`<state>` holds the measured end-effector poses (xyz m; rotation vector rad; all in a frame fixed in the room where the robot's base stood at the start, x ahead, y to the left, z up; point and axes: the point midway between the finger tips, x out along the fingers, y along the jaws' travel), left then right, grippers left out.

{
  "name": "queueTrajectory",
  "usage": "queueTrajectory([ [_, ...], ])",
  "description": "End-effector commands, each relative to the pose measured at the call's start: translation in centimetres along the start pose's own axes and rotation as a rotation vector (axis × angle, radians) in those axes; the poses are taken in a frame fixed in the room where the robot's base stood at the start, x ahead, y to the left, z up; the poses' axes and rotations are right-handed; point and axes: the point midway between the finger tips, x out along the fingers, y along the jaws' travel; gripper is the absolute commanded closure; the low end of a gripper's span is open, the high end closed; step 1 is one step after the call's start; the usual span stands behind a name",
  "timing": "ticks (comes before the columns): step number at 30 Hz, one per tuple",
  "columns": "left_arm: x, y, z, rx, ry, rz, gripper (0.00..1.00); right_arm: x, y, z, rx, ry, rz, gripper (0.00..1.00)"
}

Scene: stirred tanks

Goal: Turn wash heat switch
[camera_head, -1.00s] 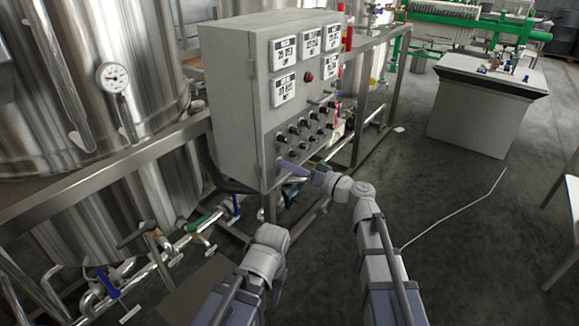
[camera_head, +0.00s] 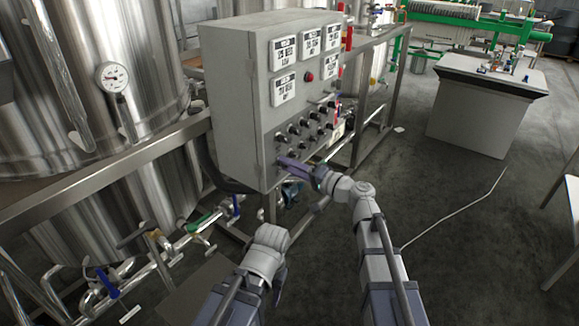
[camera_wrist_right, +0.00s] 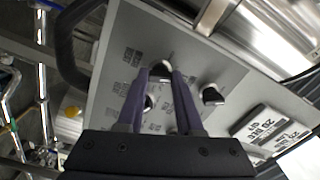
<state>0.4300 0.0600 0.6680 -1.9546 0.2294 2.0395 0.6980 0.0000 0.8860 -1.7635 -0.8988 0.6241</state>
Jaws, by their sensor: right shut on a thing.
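The grey control box (camera_head: 232,100) carries several small black switch knobs in rows low on its front face. My right gripper (camera_head: 284,161) is at the lower left knobs, its purple fingers against the panel. In the right wrist view, the fingers (camera_wrist_right: 161,74) are shut on a dark switch knob (camera_wrist_right: 162,70), which shows between their tips. The label of this knob is not legible, so I cannot tell its name. Another black knob (camera_wrist_right: 211,95) stands to the right, apart from the fingers. My left arm is low in the middle of the head view; its jaws cannot be made out.
Digital displays (camera_head: 284,53) and a red button (camera_head: 309,76) are above the knobs. Steel tanks (camera_head: 100,70) with pipes and valves stand on the left. A metal frame (camera_head: 364,120) runs behind the box. The floor to the right is mostly clear, up to a grey cabinet (camera_head: 470,115).

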Motion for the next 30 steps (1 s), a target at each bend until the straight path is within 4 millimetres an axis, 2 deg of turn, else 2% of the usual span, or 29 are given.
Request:
queueTrajectory([
  [13, 0.01, 0.00, 0.00, 0.000, 0.000, 0.000, 0.50, -0.02, 0.04, -0.02, 0.008, 0.001, 0.001, 1.00],
  [14, 0.01, 0.00, 0.00, 0.000, 0.000, 0.000, 0.50, -0.02, 0.04, -0.02, 0.008, 0.001, 0.001, 0.62],
  [15, 0.01, 0.00, 0.00, 0.000, 0.000, 0.000, 0.50, -0.02, 0.04, -0.02, 0.008, 0.001, 0.001, 0.57],
  [21, 0.01, 0.00, 0.00, 0.000, 0.000, 0.000, 0.50, -0.02, 0.02, -0.01, 0.008, 0.000, 0.001, 0.35],
  [30, 0.01, 0.00, 0.00, 0.000, 0.000, 0.000, 0.50, -0.44, 0.00, 0.02, 0.007, 0.001, 0.001, 0.35],
])
